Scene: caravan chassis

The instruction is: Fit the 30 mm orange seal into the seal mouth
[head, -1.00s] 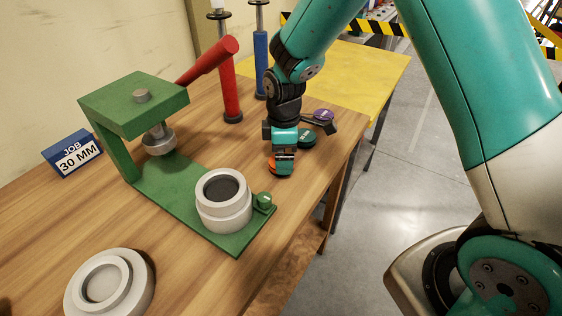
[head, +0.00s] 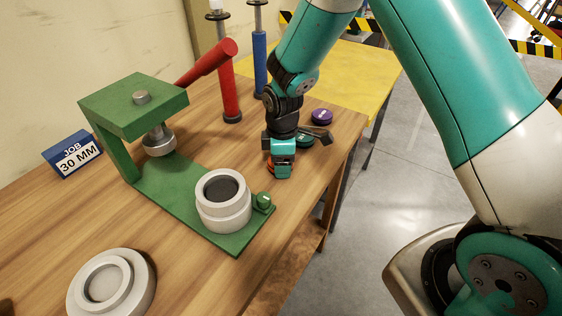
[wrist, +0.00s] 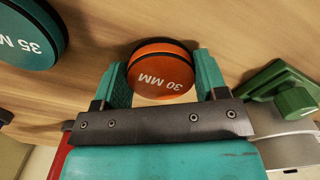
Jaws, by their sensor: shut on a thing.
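The orange seal (wrist: 160,70), a disc marked 30 MM, sits between the two teal fingers of my gripper (wrist: 160,78) in the wrist view. My gripper is shut on its sides. In the head view my gripper (head: 282,171) is low over the wooden bench, and only a sliver of the orange seal (head: 270,164) shows at its left. I cannot tell whether the seal touches the bench. The seal mouth (head: 222,188) is the dark round opening of the pale ringed housing on the green press base, left of and nearer than my gripper.
A green press (head: 135,105) with a red lever (head: 208,60) stands left. A teal 35 MM seal (wrist: 28,35) and a purple seal (head: 321,117) lie beyond my gripper. A pale ring (head: 112,283) lies front left. A green knob (head: 263,201) sits beside the housing.

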